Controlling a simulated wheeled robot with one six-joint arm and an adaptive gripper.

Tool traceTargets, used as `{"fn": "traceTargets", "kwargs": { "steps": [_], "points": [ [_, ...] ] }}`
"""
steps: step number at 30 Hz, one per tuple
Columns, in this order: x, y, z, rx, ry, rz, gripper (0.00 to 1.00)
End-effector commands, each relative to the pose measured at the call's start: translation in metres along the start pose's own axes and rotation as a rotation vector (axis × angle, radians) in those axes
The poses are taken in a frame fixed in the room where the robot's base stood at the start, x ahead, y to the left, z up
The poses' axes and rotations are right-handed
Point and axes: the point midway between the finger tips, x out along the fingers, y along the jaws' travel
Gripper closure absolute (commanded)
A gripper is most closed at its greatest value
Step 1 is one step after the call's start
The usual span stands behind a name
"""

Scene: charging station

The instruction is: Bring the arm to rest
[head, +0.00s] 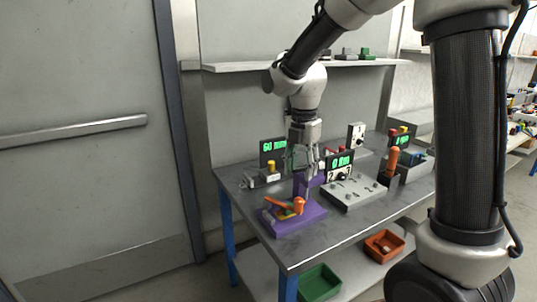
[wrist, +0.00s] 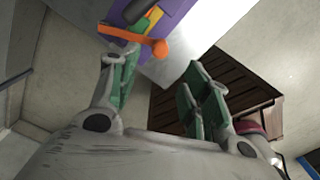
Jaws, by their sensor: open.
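My arm reaches over the grey workbench (head: 345,225) in the head view, with my gripper (head: 306,168) pointing down above the purple fixture with an orange lever (head: 297,205). In the wrist view my gripper (wrist: 160,75) shows two green-padded fingers spread apart with nothing between them. The orange lever (wrist: 140,42) on the purple fixture lies just beyond the left fingertip there. I cannot tell whether the fingers touch the fixture; they look apart from it.
A shelf (head: 300,66) runs behind the arm. A green bin (head: 319,284) and a red bin (head: 383,245) sit below. A door (head: 80,190) is at left.

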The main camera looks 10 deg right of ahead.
Motion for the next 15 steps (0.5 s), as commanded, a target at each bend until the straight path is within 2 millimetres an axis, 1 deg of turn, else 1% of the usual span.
{"fn": "traceTargets", "kwargs": {
  "steps": [2, 4, 5, 6, 8, 9, 11, 12, 14, 15],
  "points": [
    [0.0, 0.0, 0.0, 0.041, 0.0, 0.0, 0.53],
    [0.0, 0.0, 0.0, 0.135, 0.001, -0.002, 0.53],
    [0.0, -0.001, 0.0, 0.195, 0.001, -0.003, 0.53],
    [0.001, -0.003, -0.001, 0.293, 0.002, -0.009, 0.53],
    [0.007, -0.011, -0.005, 0.471, 0.006, -0.032, 0.53],
    [0.011, -0.019, -0.008, 0.606, 0.006, -0.052, 0.53],
    [0.009, -0.034, -0.014, 0.818, 0.0, -0.062, 0.53],
    [0.004, -0.047, -0.017, 0.964, -0.004, -0.06, 0.53],
    [-0.006, -0.069, -0.02, 1.191, -0.007, -0.048, 0.53],
    [-0.014, -0.086, -0.022, 1.346, -0.007, -0.033, 0.53]
  ]
}}
